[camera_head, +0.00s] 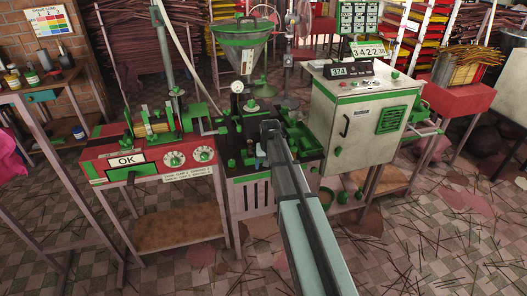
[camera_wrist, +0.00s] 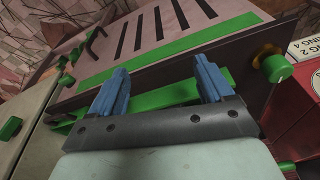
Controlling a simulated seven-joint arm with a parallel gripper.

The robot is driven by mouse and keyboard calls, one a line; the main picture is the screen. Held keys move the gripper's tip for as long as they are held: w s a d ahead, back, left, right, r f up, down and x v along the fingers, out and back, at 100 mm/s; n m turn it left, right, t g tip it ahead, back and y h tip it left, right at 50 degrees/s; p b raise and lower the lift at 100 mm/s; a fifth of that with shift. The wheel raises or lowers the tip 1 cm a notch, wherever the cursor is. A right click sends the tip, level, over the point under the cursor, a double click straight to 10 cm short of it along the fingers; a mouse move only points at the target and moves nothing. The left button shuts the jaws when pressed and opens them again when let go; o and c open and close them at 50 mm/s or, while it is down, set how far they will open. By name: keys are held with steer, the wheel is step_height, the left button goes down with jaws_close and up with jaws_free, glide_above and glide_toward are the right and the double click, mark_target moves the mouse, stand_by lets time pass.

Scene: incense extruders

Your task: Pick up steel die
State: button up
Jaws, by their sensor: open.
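My gripper (camera_wrist: 162,80) shows in the wrist view with two blue fingers spread apart and nothing visible held between them. A green bar (camera_wrist: 170,97) of the machine runs just behind the fingers. In the head view my gripper (camera_head: 262,156) is over the middle extruder bench, and my arm covers part of that bench. I cannot make out a steel die in either view; it may be hidden by my arm or too small to tell.
A white cabinet (camera_head: 345,125) with a green vent stands right of my arm. A red machine (camera_head: 125,165) with an OK sign and dials stands left. A green-rimmed hopper (camera_head: 243,50) rises behind. The tiled floor has scattered sticks.

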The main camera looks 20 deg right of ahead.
steer(key=w+d+r+m+g, duration=0.1)
steer(key=w+d+r+m, duration=0.1)
steer(key=w+r+m, duration=1.2)
steer(key=s+f+m, duration=0.1)
steer(key=f, duration=0.1)
steer(key=s+f+m+g, duration=0.1)
steer(key=f+m, duration=0.1)
steer(key=s+f+m, duration=0.1)
steer(key=f, duration=0.1)
steer(key=shift+s+f+m, duration=0.3)
steer(key=shift+s+f, duration=0.1)
steer(key=shift+w+a+f, duration=0.1)
steer(key=shift+f, duration=1.2)
steer(key=shift+w+a+f, duration=0.1)
steer(key=shift+f, duration=1.2)
steer(key=shift+c, duration=0.3)
steer(key=c, duration=1.4)
